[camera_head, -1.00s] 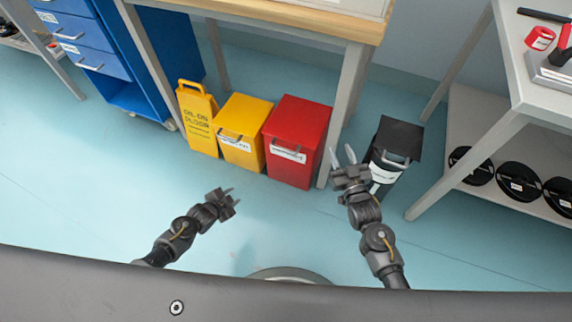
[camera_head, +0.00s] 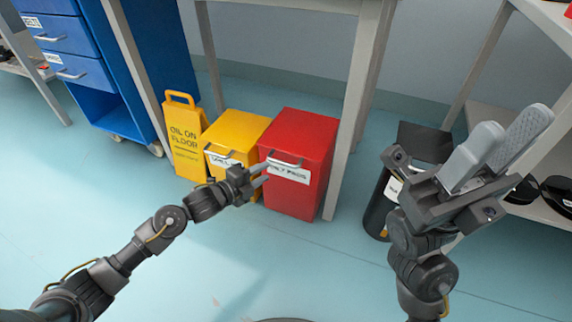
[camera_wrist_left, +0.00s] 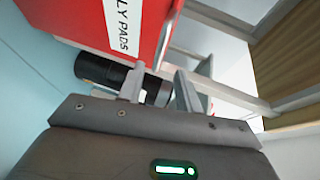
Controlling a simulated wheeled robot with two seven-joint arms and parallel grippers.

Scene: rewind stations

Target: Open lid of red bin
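The red bin (camera_head: 300,150) stands on the floor under the workbench, its lid closed, with a grey handle (camera_head: 285,163) above a white label on its front. My left gripper (camera_head: 267,173) is open and empty in front of the bin's left front side, close to the handle's left end. I cannot tell if it touches. In the left wrist view the red bin (camera_wrist_left: 82,22) fills the upper left, beyond the open fingers (camera_wrist_left: 158,88); the handle is not clear there. My right gripper (camera_head: 500,150) is raised at the right, open and empty.
A yellow bin (camera_head: 245,128) stands left of the red one, beside a yellow floor sign (camera_head: 184,140). A bench leg (camera_head: 350,120) is close on the red bin's right. A black bin (camera_head: 425,140) stands further right, partly hidden by my right arm. The floor in front is clear.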

